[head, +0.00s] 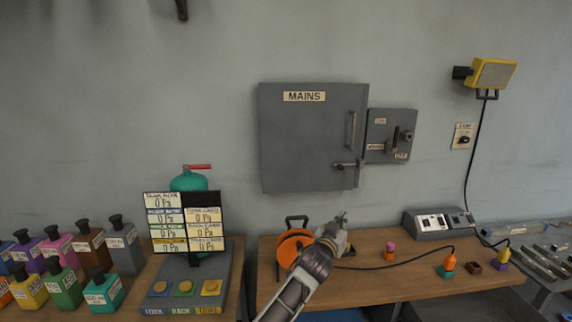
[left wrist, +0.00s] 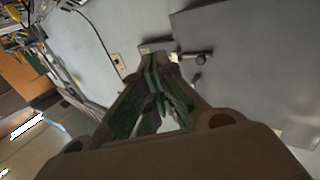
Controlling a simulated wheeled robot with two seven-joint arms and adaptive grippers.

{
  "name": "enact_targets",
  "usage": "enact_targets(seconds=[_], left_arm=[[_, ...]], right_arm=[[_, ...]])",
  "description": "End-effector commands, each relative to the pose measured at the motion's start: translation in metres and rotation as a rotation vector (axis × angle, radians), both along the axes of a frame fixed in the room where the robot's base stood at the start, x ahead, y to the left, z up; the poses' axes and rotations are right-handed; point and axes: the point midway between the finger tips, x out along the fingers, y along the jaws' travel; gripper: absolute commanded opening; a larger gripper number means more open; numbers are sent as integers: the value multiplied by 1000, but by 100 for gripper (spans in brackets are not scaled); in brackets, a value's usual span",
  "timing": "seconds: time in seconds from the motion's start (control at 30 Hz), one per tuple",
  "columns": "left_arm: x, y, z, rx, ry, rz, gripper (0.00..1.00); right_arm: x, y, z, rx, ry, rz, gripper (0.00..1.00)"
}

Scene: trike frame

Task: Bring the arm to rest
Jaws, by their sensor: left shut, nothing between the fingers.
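My left arm comes up from the lower middle of the head view. Its gripper (head: 342,217) points up and slightly right, in front of the wall just above the back of the wooden bench (head: 385,284). The fingers are shut and empty. In the left wrist view the gripper (left wrist: 160,72) shows its green-padded fingers brought together, with the grey cabinet and a handle behind them. In the head view my arm overlaps an orange cable reel (head: 290,248), hiding part of it. My right gripper is in neither view.
A grey MAINS cabinet (head: 300,140) and a smaller switch box (head: 390,130) hang on the wall above. A grey socket box (head: 438,222) and coloured plugs stand on the bench's right side. A gauge board (head: 184,262) and several coloured bottles (head: 66,285) stand left.

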Motion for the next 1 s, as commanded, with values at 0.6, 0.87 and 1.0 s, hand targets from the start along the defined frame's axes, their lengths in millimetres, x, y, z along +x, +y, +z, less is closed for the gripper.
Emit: enact_targets(seconds=[0.6, 0.87, 1.0], left_arm=[[-13, 49, -46, 14, 130, 82, 0], [-37, 101, -94, 40, 269, 157, 0], [-55, 131, -121, 61, 350, 196, 0]], right_arm=[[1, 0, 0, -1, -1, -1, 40], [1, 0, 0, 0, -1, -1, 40], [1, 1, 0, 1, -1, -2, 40]])
